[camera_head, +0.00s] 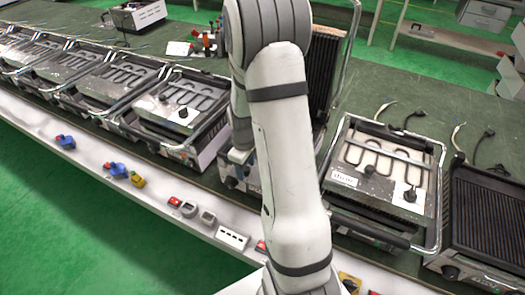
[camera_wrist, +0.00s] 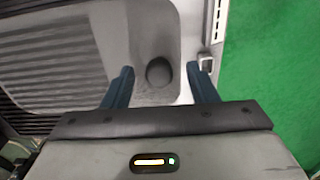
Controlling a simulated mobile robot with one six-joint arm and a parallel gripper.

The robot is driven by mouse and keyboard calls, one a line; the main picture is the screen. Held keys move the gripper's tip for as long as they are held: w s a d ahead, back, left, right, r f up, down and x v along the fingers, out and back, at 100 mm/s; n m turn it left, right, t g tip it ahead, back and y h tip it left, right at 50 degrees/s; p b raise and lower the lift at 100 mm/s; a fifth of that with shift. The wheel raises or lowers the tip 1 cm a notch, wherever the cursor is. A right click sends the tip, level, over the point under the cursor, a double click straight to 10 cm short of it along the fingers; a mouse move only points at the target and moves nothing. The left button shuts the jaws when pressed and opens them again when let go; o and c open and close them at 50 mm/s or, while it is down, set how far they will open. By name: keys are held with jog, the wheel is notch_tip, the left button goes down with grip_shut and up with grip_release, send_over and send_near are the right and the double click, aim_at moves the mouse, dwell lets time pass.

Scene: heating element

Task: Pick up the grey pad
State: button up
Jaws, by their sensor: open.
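A small grey pad-like piece (camera_head: 207,217) lies on the white front ledge in the head view, beside another grey piece (camera_head: 189,209). I cannot tell for sure which is the grey pad. My gripper (camera_head: 238,160) is above the front of a grill unit behind the ledge, partly hidden by my arm. In the wrist view my gripper (camera_wrist: 160,85) has its two blue fingers spread apart. A round dark knob (camera_wrist: 159,72) on the unit's light grey front shows between them. Nothing is held. No grey pad can be made out clearly in the wrist view.
Several heating-element units (camera_head: 180,103) line the dark green bench, with another unit (camera_head: 385,170) right of my arm. The ledge also bears a red piece (camera_head: 174,202), a white block (camera_head: 231,238), and blue (camera_head: 117,170) and yellow (camera_head: 137,179) pieces. Green floor (camera_head: 60,220) lies in front.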

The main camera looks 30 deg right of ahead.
jog(key=shift+c, duration=0.4)
grip_shut()
jog(key=shift+r, duration=0.1)
